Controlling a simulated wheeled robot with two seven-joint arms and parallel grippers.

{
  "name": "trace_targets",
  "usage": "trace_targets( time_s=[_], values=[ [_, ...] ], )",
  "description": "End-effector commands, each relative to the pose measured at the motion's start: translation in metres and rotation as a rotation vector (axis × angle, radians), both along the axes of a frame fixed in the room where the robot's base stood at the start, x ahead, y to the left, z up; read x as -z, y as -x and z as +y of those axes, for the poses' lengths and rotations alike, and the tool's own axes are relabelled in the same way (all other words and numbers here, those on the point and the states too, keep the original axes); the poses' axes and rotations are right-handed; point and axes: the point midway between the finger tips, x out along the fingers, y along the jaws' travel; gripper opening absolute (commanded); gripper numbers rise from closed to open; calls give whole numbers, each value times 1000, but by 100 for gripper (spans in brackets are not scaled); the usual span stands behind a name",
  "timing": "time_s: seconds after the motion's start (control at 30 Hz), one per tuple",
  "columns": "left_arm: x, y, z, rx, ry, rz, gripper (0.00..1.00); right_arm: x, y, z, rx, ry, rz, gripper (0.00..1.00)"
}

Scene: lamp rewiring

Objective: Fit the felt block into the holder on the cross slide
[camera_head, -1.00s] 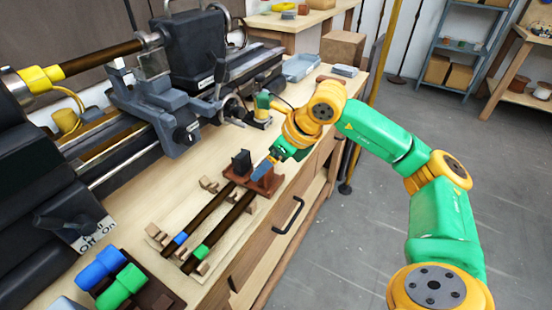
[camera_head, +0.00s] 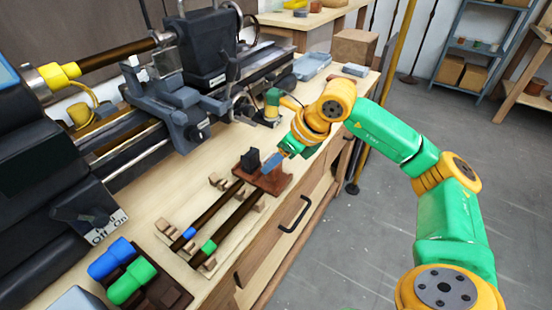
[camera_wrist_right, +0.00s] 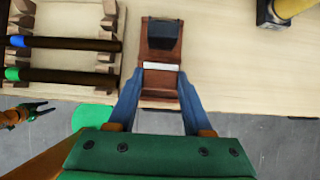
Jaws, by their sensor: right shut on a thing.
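My right gripper (camera_wrist_right: 160,82) has blue fingers on either side of a thin pale piece, probably the felt block (camera_wrist_right: 160,66). It is shut on that piece, which is at the reddish-brown stand (camera_wrist_right: 160,92). In the head view the right gripper (camera_head: 270,161) is low over this stand (camera_head: 272,183), and its fingers hide the piece. The cross slide (camera_head: 160,97) is on the grey lathe at the upper left; I cannot make out its holder clearly. A small dark claw at the left edge of the wrist view may be my left gripper (camera_wrist_right: 35,111).
A black block (camera_head: 250,161) stands on the stand beside the gripper. Two dark rods with blue (camera_head: 189,233) and green (camera_head: 209,246) bands lie on wooden rests to the left. A green-and-yellow tool (camera_head: 272,104) stands behind. The bench front edge is close.

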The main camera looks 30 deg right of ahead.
Motion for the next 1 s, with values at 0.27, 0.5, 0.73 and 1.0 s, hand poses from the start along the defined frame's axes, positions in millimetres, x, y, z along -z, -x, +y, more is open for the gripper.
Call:
trace_targets(
  time_s=[0.27, 0.5, 0.73, 1.0],
  values=[
    [-26, 0, 0, 0, 0, 0, 50, -29, 0, 0, 0, 0, -1, 0],
    [-44, 0, 0, 0, 0, -1, 50, -49, 0, 0, 0, 0, -1, 0],
    [-53, 0, 0, 0, 0, 0, 50, -60, 0, 0, 0, 0, 0, 0],
    [-51, 0, 0, 0, 0, 0, 50, -58, 0, 0, -6, 0, 0, 0]
  ],
)
